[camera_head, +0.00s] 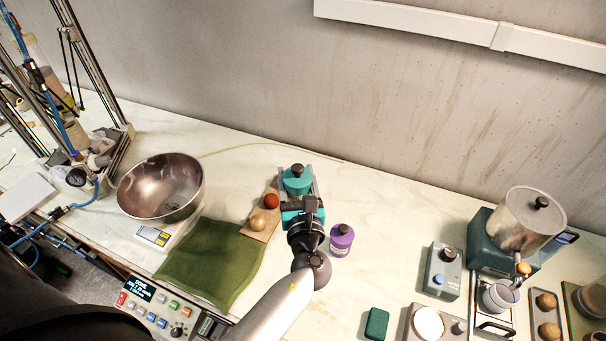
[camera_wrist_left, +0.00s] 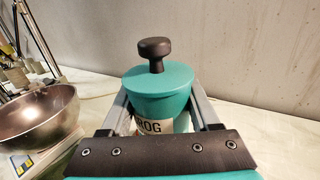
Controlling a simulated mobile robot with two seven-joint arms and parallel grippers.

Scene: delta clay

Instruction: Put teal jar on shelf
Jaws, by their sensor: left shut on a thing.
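The teal jar (camera_head: 296,182) has a teal lid with a black knob and stands upright. My left gripper (camera_head: 298,196) is shut on it, with a grey finger on each side. In the left wrist view the jar (camera_wrist_left: 160,88) sits between the fingers (camera_wrist_left: 155,105), and its pale label reading "ROG" is partly hidden by the gripper body. I cannot tell whether the jar's base touches the table. No shelf is clearly visible; a white bar (camera_head: 455,30) runs along the wall at the upper right. My right gripper is not in view.
A purple jar (camera_head: 341,239) stands close right of my gripper. A wooden board (camera_head: 256,231) with two balls lies just left. A metal bowl (camera_head: 160,187) on a scale and a green cloth (camera_head: 211,262) are further left. Appliances crowd the right; the table behind the jar is clear.

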